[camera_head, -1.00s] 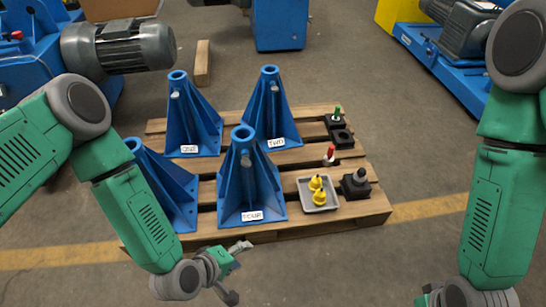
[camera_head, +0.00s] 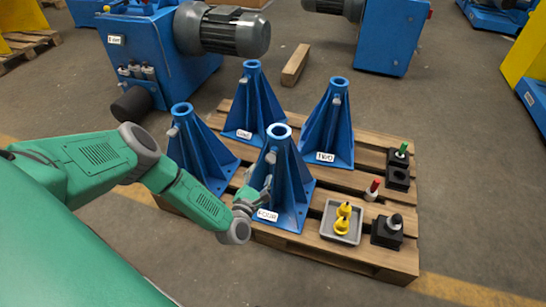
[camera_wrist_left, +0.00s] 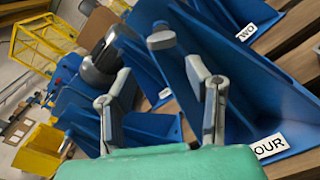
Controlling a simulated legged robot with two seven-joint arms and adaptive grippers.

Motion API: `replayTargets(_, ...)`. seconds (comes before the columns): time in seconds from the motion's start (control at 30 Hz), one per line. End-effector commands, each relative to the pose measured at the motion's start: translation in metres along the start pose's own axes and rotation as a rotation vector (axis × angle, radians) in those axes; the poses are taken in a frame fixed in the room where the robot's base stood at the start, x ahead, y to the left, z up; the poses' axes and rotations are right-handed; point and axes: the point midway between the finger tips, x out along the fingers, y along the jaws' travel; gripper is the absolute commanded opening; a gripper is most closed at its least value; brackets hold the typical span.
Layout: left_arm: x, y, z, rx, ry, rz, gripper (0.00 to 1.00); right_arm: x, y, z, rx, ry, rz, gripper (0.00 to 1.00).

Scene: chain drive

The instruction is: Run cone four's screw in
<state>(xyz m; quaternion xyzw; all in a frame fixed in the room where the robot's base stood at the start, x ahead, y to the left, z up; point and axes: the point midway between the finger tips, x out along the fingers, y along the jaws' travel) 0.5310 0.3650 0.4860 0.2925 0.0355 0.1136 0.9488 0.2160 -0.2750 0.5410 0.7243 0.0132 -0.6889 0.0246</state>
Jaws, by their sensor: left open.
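Cone four (camera_head: 290,180) is a blue ribbed cone with an open round top, standing at the pallet's front; its label is partly covered by my left gripper. Its grey screw (camera_head: 271,158) sticks out high on the near side. In the left wrist view the round grey screw head (camera_wrist_left: 161,39) shows ahead, beyond the fingertips. My left gripper (camera_head: 257,181) is open and empty, close to cone four's near side and below the screw. In the left wrist view its two fingers (camera_wrist_left: 160,68) stand apart, with cone four's blue ribs behind them. My right gripper is out of view.
Cones one (camera_head: 250,105) and two (camera_head: 328,130) and an unlabelled-looking cone (camera_head: 196,145) share the wooden pallet (camera_head: 330,250). A grey tray (camera_head: 335,232) holds yellow pieces. Black blocks (camera_head: 387,235) and a red-topped piece (camera_head: 372,190) are at the right. Machines stand behind.

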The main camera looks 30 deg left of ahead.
Motion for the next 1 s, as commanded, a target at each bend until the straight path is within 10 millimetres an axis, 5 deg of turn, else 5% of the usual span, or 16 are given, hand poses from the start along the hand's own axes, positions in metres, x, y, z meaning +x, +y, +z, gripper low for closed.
replayTargets(0.4,0.081,-0.002,0.000,0.001,-0.001,0.000,0.45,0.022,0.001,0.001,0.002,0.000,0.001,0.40)
replayTargets(0.87,0.096,-0.003,0.003,0.002,0.000,-0.003,0.45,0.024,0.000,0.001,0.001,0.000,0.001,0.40)
replayTargets(0.9,0.096,-0.003,0.003,0.003,-0.001,-0.003,0.41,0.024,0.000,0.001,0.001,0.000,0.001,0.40)
replayTargets(1.0,0.096,-0.003,0.003,0.003,0.000,-0.003,0.06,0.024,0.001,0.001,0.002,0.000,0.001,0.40)
